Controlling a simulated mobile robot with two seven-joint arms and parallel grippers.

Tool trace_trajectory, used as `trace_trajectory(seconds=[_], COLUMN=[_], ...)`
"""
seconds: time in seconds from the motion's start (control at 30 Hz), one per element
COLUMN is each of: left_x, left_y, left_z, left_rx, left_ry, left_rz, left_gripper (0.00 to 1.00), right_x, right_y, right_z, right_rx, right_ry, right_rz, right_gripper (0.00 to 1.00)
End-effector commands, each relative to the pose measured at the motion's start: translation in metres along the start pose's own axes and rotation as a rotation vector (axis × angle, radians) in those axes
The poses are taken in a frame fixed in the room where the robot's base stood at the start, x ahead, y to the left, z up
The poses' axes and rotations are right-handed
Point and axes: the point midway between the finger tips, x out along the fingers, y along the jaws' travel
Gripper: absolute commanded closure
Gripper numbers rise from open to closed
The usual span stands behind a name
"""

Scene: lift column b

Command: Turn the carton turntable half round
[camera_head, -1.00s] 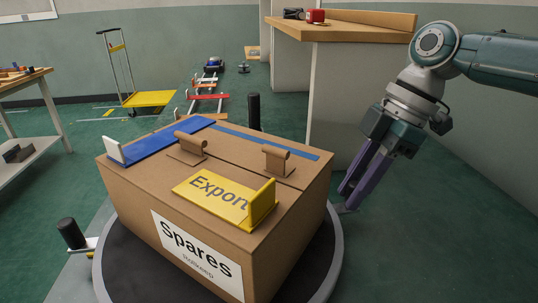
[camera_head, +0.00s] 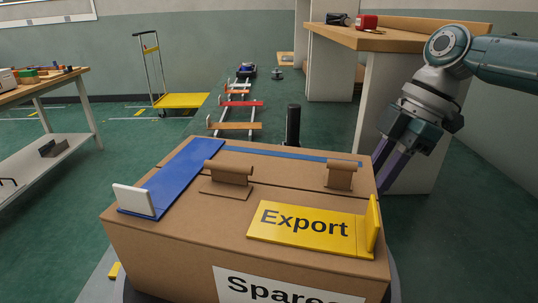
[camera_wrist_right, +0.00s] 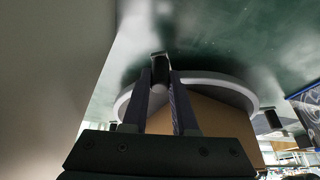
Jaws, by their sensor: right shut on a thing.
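The brown carton (camera_head: 150,255) stands on the turntable, whose grey rim (camera_head: 396,290) shows at its lower right in the head view and curves around the carton in the wrist view (camera_wrist_right: 225,80). Its top bears a yellow Export plate (camera_head: 305,222), a blue strip (camera_head: 175,180) and two brown handles. A black upright post (camera_head: 293,125) stands behind the carton. My right gripper (camera_head: 381,178) is at the carton's far right, its tips hidden behind it. In the wrist view it (camera_wrist_right: 160,80) is shut on a black post (camera_wrist_right: 161,66) at the rim. My left gripper is not in view.
A wooden-topped counter (camera_head: 385,40) stands close behind my right arm. A yellow trolley (camera_head: 182,100) and a workbench (camera_head: 45,85) are at the left.

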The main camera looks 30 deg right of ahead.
Motion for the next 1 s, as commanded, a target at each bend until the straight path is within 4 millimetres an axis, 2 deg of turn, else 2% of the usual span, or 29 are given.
trace_trajectory(seconds=[0.7, 0.73, 1.0], left_x=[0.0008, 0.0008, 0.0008], left_y=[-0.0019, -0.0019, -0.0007], left_z=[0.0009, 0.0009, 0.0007], left_rx=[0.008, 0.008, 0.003], left_ry=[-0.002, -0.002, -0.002], left_rz=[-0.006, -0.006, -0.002], left_gripper=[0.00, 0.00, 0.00], right_x=[-0.0025, -0.0025, -0.0024], right_y=[0.0003, 0.0003, 0.0000], right_z=[0.0048, 0.0048, 0.0052], right_rx=[0.019, 0.019, 0.018], right_ry=[0.004, 0.004, 0.002], right_rz=[0.011, 0.011, 0.009], right_gripper=[1.00, 0.71, 0.43])
